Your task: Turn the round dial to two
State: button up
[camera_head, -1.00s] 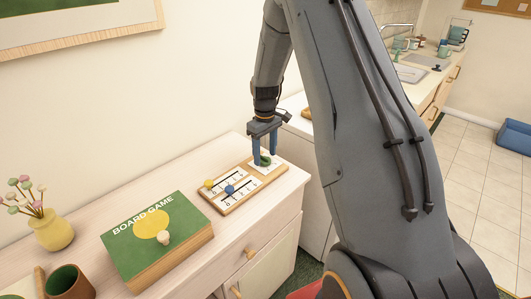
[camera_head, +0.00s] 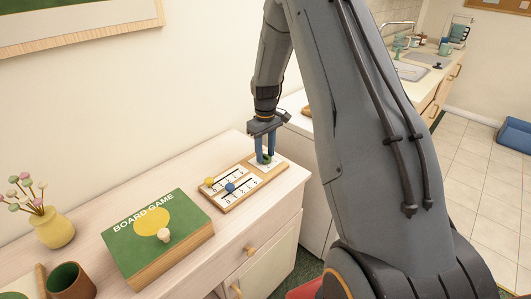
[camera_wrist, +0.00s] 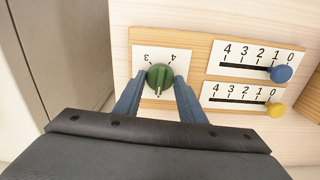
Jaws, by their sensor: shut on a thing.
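The round dial is a green knob (camera_wrist: 159,77) on a white plate in the wrist view. Its pale pointer mark points down in that view, toward my gripper. The digits 3 and 4 show on the plate beyond the knob, and the rest of the scale is hidden by my fingers and palm. My gripper (camera_wrist: 160,87) is shut on the knob, one blue finger on each side. In the head view the dial (camera_head: 264,159) sits at the far end of a wooden board (camera_head: 240,197), with my gripper (camera_head: 265,158) pointing down over it.
A green board game box (camera_head: 157,236), a brown cup (camera_head: 68,282) and a yellow vase (camera_head: 53,230) stand on the same cabinet (camera_head: 94,214).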

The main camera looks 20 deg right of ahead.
aim_at(265, 154)
jog(key=m+b, duration=0.1)
jog(key=m, duration=0.5)
jog(key=shift+m+b, duration=0.3)
jog(key=shift+b, duration=0.1)
jog(key=m+b, duration=0.1)
jog(key=m, duration=0.5)
jog(key=shift+m, duration=0.4)
jog(key=o, duration=1)
jog(key=shift+o, duration=0.2)
jog(key=shift+r, duration=0.1)
notch_tip(265, 154, up, 8)
jog(key=shift+f+b, duration=0.15)
jog(key=shift+b, duration=1)
